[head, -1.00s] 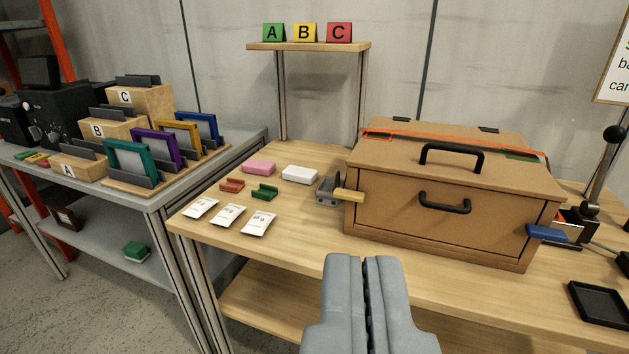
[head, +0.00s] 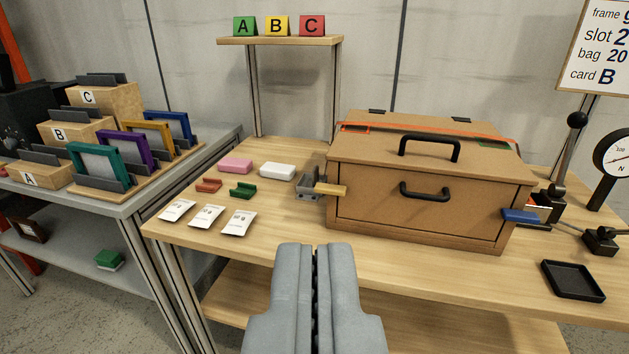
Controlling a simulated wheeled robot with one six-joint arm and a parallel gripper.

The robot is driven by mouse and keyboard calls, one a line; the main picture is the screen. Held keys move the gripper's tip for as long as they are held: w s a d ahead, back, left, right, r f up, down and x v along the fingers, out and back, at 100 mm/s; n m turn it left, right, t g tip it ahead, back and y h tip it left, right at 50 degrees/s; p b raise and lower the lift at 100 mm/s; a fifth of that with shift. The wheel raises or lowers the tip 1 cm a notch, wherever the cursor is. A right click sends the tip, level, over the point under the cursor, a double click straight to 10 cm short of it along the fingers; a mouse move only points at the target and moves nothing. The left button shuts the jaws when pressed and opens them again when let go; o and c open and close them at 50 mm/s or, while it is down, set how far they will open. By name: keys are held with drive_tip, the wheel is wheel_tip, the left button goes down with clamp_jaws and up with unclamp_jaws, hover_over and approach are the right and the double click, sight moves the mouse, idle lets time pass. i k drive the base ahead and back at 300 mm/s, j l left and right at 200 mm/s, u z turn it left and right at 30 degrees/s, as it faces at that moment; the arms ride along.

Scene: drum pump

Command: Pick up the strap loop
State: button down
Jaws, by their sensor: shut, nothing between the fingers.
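A thin orange strap (head: 430,130) runs across the top of the brown box (head: 405,215), behind the black lid handle (head: 429,148). It droops over the lid toward the right. I cannot clearly tell a separate loop in it. My gripper (head: 315,250) is shut and empty at the bottom middle, in front of the table's front edge and well short of the strap. The lid hides part of the strap's lower side.
A black tray (head: 573,281) lies at the right, near a dial gauge (head: 612,155). White packets (head: 207,217) and small blocks lie left. The table's front strip is mostly clear.

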sight(312, 183)
drive_tip(key=i+l, duration=0.1)
drive_tip(key=i, duration=0.5)
drive_tip(key=i+l+u, duration=0.1)
drive_tip(key=i, duration=0.5)
